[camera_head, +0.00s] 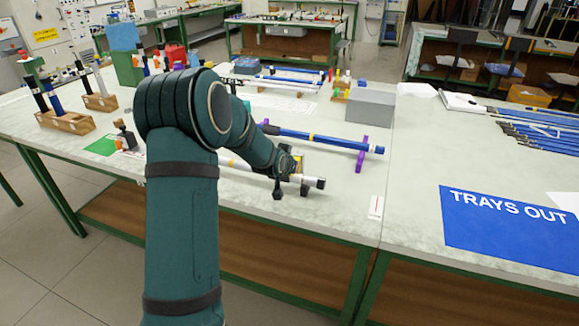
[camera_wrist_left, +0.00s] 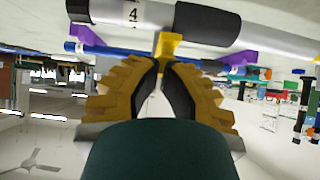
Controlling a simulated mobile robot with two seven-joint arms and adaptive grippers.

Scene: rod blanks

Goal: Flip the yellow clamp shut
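The yellow clamp (camera_head: 298,157) shows just behind my left gripper at the table's front part, partly hidden by it. In the left wrist view the clamp (camera_wrist_left: 170,45) stands right beyond the fingertips, beside the white and black rod (camera_wrist_left: 145,14) labelled 4. That rod (camera_head: 311,181) shows in the head view, lying near the front edge. My left gripper (camera_head: 284,174) is at the clamp. In the left wrist view its fingertips (camera_wrist_left: 160,64) nearly meet, with a small gap behind them. Whether they touch the clamp is unclear. My right gripper is in neither view.
A blue rod (camera_head: 320,139) lies behind on a purple support (camera_head: 362,153). A grey box (camera_head: 370,106) stands further back. Wooden blocks with upright rods (camera_head: 65,121) are at left. A blue "TRAYS OUT" mat (camera_head: 505,226) lies at right.

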